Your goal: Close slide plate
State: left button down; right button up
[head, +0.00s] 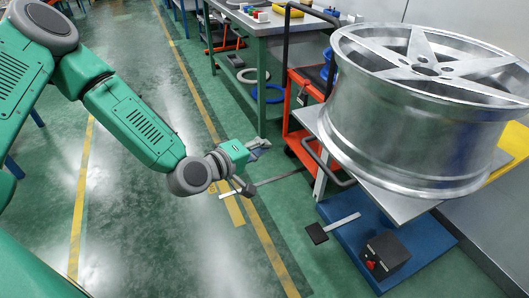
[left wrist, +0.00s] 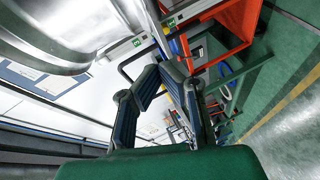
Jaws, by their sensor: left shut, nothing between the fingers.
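A large silver wheel (head: 395,125) rests on a grey plate (head: 395,203), which I take to be the slide plate. A black bar handle (head: 330,168) sticks out from the plate's left edge. My left gripper (head: 262,146) is to the left of the handle in the head view, apart from it. In the left wrist view my left gripper (left wrist: 160,68) has its blue-padded fingers close together at the tips, with nothing held. The black handle (left wrist: 124,70) shows just left of the fingertips there, and part of the wheel (left wrist: 75,25) is at the top left. My right gripper is not in view.
Under the plate is a blue base (head: 415,255) with a black box with a red knob (head: 385,255) and a black pedal (head: 318,233). An orange cart (head: 300,100) stands behind the handle. A workbench (head: 260,22) is at the back.

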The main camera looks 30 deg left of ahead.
pick_arm(q)
jog(key=w+d+f+b, duration=0.2)
jog(key=w+d, duration=0.3)
jog(key=w, duration=0.3)
jog(key=shift+d+f+b, duration=0.15)
jog(key=shift+f+b, duration=0.15)
jog(key=shift+f, duration=0.25)
jog(key=shift+w+a, duration=0.2)
jog(key=shift+w, duration=0.05)
